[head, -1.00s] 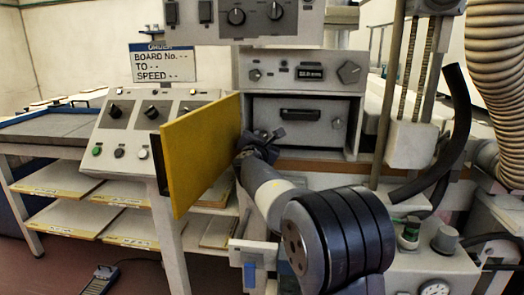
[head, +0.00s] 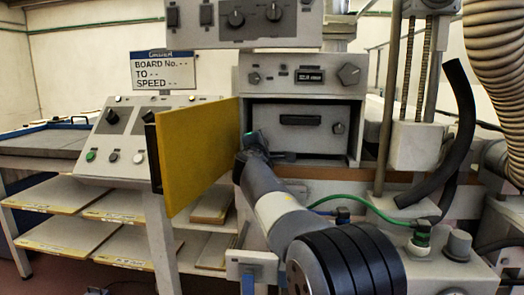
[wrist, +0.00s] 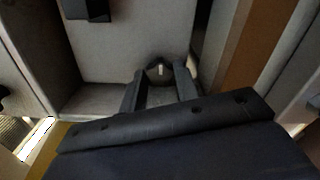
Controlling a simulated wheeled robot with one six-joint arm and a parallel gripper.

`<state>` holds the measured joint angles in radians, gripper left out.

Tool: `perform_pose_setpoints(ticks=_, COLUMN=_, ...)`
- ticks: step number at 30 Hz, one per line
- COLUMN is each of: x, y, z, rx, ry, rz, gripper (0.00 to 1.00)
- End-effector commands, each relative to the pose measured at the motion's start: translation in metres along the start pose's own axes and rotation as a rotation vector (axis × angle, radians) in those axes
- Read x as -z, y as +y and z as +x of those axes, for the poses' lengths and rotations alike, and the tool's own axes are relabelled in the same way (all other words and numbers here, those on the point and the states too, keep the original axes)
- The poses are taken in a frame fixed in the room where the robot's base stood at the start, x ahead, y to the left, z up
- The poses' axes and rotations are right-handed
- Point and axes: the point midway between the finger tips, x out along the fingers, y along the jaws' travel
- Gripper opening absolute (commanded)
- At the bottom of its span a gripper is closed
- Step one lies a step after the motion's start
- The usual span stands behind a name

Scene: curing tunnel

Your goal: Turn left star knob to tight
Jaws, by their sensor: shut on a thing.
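The left star knob (wrist: 158,68) is a dark, rounded knob with a small pale mark, on the grey front panel (wrist: 135,45) in the wrist view. My gripper (wrist: 160,80) has one finger on either side of it and is shut on it. In the head view my gripper (head: 268,150) reaches the lower left of the recessed panel (head: 295,140), and my arm hides most of the knob there. The pale mark is too small for me to read the knob's setting.
A yellow door (head: 197,155) stands open just left of my gripper. A black handle (head: 300,120) and a right-hand knob (head: 338,128) are on the same panel. A wooden strip (head: 335,173) runs below. A green hose (head: 370,204) lies right of my arm.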

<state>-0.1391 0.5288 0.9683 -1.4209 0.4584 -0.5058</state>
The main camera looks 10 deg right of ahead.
Motion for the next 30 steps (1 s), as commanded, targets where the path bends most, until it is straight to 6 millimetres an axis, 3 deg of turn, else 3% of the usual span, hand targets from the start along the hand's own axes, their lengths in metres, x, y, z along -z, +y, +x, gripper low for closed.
perform_pose_setpoints(ticks=18, x=0.0003, y=-0.0004, z=0.0001, rx=0.001, ry=0.000, rz=0.042, gripper=0.07)
perform_pose_setpoints(ticks=19, x=0.0002, y=-0.0004, z=0.0001, rx=0.001, ry=0.000, rz=0.042, gripper=0.31)
perform_pose_setpoints(ticks=26, x=0.0001, y=-0.0003, z=0.0001, rx=0.001, ry=0.000, rz=0.040, gripper=0.50)
perform_pose_setpoints(ticks=30, x=0.0001, y=-0.0002, z=0.0001, rx=0.000, ry=0.000, rz=0.040, gripper=0.51)
